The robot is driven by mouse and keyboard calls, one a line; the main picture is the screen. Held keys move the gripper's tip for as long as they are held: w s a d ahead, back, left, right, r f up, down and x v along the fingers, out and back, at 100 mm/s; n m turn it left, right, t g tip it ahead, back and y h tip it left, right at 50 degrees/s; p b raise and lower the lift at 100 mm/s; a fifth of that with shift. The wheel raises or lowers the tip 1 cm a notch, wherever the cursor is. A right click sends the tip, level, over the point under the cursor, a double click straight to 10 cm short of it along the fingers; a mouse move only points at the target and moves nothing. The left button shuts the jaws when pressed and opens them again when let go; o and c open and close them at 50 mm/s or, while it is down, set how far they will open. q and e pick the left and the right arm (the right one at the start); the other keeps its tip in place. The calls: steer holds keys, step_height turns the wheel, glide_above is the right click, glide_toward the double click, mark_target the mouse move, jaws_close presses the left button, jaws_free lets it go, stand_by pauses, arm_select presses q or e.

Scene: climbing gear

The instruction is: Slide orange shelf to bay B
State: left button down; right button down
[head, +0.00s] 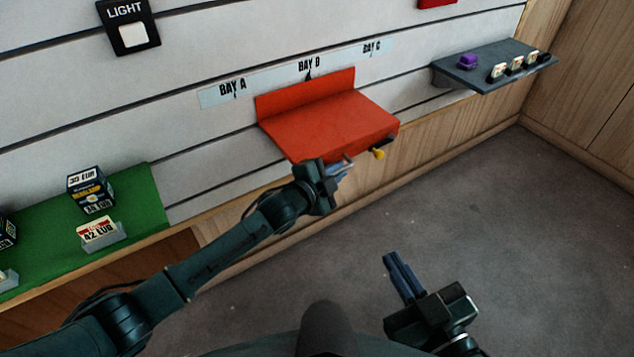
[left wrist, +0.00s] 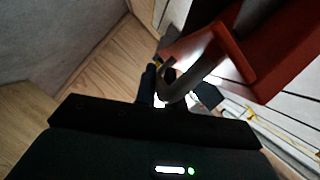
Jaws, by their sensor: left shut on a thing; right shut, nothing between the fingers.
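The orange shelf (head: 330,125) hangs on the slatted wall, its upright back panel below the label BAY B (head: 309,65). A black pointer mark shows at that label, above the panel's middle. My left gripper (head: 341,168) is at the shelf's front edge, shut on its curved grey handle. The left wrist view shows this handle (left wrist: 194,76) between the fingers, with the orange shelf (left wrist: 270,45) beyond. A yellow knob (head: 377,154) with a dark stem sits under the shelf's right front corner. My right gripper (head: 403,277) is shut and empty over the floor.
Labels BAY A (head: 233,88) and BAY C (head: 373,47) flank BAY B. A green shelf (head: 150,190) with boxes and price tags is at left. A grey shelf (head: 490,70) with a purple item and tags is at right. Wall between orange and grey shelves is clear.

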arm_select(q)
steer(key=shift+w+d, duration=0.2)
steer(key=shift+d, duration=0.05)
steer(key=c, duration=1.5)
jaws_free()
steer(key=shift+s+a, duration=0.1)
steer(key=shift+s+a+r, duration=0.1)
steer(key=shift+s+a, duration=0.1)
steer(key=shift+s, duration=0.05)
steer(key=shift+p+v, duration=2.2)
steer(key=shift+v, duration=3.95)
arm_select(e)
steer(key=shift+s+d+f+m+g+h, duration=0.1)
steer(key=shift+s+d+m+g+h, duration=0.25)
steer(key=shift+g, duration=0.4)
steer(key=shift+s+d+f+m+g+h, duration=0.15)
steer(key=shift+m+g+h, duration=0.2)
steer(key=shift+g+h, duration=0.3)
steer(key=shift+r, duration=0.1)
